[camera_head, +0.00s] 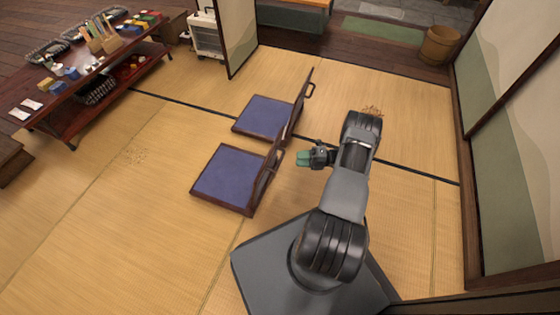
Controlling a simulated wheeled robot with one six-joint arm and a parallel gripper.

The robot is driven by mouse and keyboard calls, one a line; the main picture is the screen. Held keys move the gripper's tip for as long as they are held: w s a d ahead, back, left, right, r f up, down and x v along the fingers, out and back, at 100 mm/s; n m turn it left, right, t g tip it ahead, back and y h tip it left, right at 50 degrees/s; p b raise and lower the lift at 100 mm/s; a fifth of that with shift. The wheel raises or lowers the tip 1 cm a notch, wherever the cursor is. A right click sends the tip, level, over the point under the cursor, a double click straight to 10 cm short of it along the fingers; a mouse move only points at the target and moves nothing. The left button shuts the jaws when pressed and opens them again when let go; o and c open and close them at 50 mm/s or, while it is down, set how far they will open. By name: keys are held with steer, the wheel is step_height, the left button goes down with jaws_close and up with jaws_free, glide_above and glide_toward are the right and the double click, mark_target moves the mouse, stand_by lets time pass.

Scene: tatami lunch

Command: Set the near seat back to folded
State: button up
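The near seat (226,178) is a low floor chair with a blue-violet cushion on the tatami, left of my gripper. Its dark back (264,182) stands up from the right edge, raised and a little tilted, with a dark handle loop (279,158) on its outer side. My gripper (301,158) has green fingertips that point left towards this back. It is to the right of the loop, with a small gap visible in the picture. Nothing shows between the fingertips, but they are too small to tell whether they are open.
A second seat (263,116) with a raised back (297,108) stands just beyond. A low dark table (95,75) with dishes is at upper left. A wooden bucket (440,44) stands at upper right, and a wall (520,170) runs along the right. Open tatami lies in front.

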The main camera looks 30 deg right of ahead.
mark_target(280, 159)
steer(key=b+x, duration=0.1)
steer(key=x, duration=0.7)
steer(key=shift+w+a, duration=0.1)
steer(key=shift+a, duration=0.25)
steer(key=shift+c, duration=0.2)
jaws_close()
